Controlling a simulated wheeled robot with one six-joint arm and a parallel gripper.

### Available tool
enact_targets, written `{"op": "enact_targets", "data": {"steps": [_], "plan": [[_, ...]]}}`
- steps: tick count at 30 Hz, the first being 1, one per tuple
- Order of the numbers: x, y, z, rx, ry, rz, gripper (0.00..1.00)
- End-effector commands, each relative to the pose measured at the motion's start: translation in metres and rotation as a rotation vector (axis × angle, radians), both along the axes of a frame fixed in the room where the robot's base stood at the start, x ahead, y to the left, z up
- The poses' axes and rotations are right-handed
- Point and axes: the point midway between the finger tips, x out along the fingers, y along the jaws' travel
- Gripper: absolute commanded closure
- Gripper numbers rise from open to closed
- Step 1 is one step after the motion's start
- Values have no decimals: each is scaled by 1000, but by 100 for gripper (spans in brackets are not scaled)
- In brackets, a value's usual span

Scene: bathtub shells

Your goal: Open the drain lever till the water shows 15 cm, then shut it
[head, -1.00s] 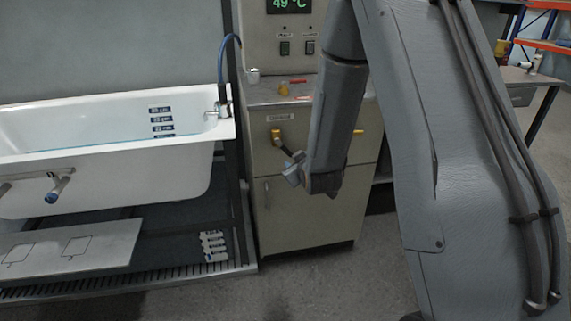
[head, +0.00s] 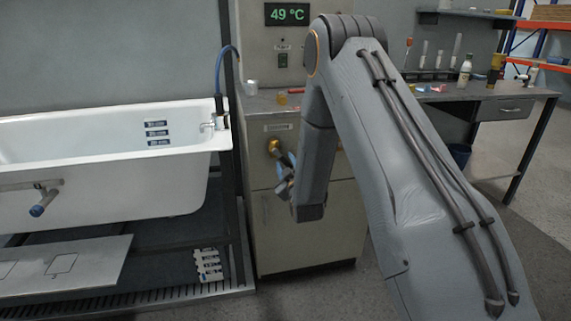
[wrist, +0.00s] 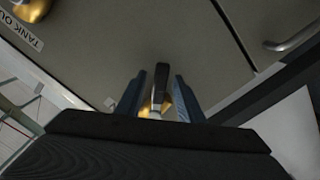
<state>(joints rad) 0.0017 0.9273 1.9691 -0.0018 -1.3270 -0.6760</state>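A dark lever handle (wrist: 162,78) stands between the two fingers of my gripper (wrist: 158,92) in the wrist view, with a brass part (wrist: 147,106) close behind it. Narrow gaps show beside the handle, so the gripper looks open around it. In the head view my gripper (head: 285,172) is at the cabinet front, just below and right of a brass valve (head: 273,146). My forearm hides part of that front. The white bathtub (head: 110,150) is at left, with several dark depth labels (head: 157,133) on its inner wall. I cannot make out the water surface or read the labels.
The beige cabinet (head: 262,225) carries a 49 °C display (head: 287,14). Another brass fitting (wrist: 28,8) and a label partly reading TANK OU (wrist: 22,31) show in the wrist view. A grey bench (head: 460,95) with bottles stands at right; open floor lies before it.

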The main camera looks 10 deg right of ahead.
Motion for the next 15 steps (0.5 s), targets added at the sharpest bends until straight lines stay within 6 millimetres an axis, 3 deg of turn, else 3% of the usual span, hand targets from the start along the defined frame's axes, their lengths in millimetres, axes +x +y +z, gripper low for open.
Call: {"op": "enact_targets", "data": {"steps": [11,15], "plan": [[8,0,0,0,1,0,66],[7,0,0,0,1,0,88]]}}
